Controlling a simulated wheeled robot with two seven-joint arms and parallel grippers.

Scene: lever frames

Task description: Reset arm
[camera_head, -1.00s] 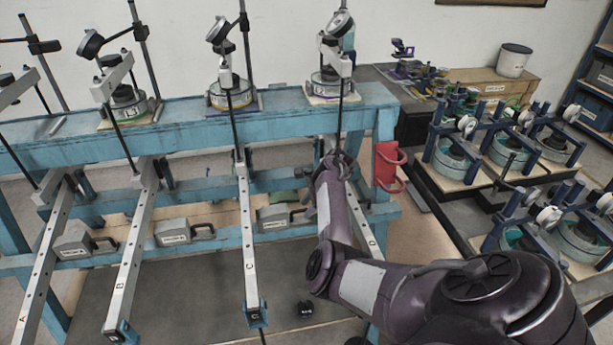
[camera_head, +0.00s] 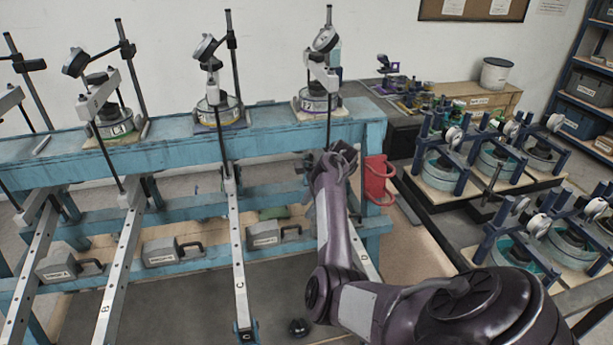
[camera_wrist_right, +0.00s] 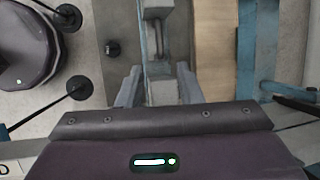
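The blue bench (camera_head: 170,155) carries ring-shaped cells with dial gauges, including a left one (camera_head: 115,128) and a right one (camera_head: 318,102). Perforated lever bars slope down from it, among them bar B (camera_head: 125,255) and bar C (camera_head: 238,265). Bar D (camera_head: 362,262) is mostly hidden behind my right arm. My right gripper (camera_head: 335,158) is raised near the bench's right end, right of the far hanging rod. In the wrist view its fingers (camera_wrist_right: 160,68) stand apart, with a grey metal piece between them; I cannot tell whether they touch it. My left gripper is out of view.
Grey handled weights (camera_head: 172,252) sit on the bench's lower shelf. A red handled object (camera_head: 377,180) hangs close right of my gripper. Blue-framed devices (camera_head: 500,160) crowd the right side. A small black knob (camera_head: 298,327) is on the floor.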

